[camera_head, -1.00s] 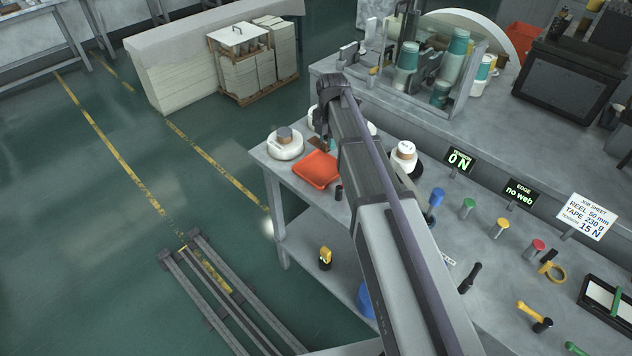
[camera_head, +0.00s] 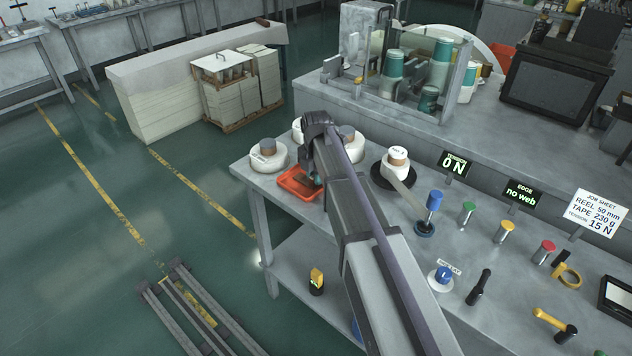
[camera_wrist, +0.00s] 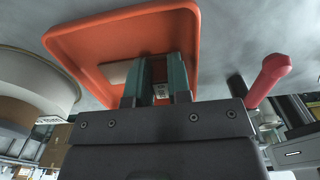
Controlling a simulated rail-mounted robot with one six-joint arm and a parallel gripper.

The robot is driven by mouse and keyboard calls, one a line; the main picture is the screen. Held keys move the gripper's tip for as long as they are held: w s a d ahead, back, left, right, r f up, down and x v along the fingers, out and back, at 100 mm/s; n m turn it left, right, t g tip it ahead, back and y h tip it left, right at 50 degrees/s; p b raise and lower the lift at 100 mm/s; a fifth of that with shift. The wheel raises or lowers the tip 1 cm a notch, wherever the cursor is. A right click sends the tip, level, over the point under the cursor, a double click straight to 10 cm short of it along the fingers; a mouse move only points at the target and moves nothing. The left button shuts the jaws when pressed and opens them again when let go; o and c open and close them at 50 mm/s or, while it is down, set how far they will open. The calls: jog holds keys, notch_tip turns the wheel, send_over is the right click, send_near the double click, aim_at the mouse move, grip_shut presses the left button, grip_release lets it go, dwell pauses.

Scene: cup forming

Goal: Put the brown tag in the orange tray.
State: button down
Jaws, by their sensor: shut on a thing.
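The orange tray (camera_head: 286,189) lies at the left end of the bench, and it also shows in the wrist view (camera_wrist: 90,40). My gripper (camera_head: 314,181) is at the tray's right part, and its two green fingers show over the tray in the wrist view (camera_wrist: 160,72). In the head view my arm mostly hides the tag.
A white reel (camera_head: 268,156) stands left of the tray, close by. Other white reels (camera_head: 349,142) stand behind it, another (camera_head: 396,163) on a dark disc to the right. A red handle (camera_wrist: 270,76) shows right of my gripper in the wrist view. The bench's front edge is near the tray.

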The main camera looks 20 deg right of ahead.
jog(key=shift+f, duration=0.15)
jog(key=c, duration=1.1)
grip_release()
jog(key=shift+o, duration=0.2)
notch_tip(320, 180, up, 13)
jog(key=p, duration=1.2)
jog(key=shift+f, duration=0.2)
jog(key=s+a+m, duration=0.2)
jog(key=s+m, duration=2.2)
jog(key=shift+a+m, duration=0.3)
jog(key=shift+m, duration=0.1)
jog(key=shift+s+f, duration=0.1)
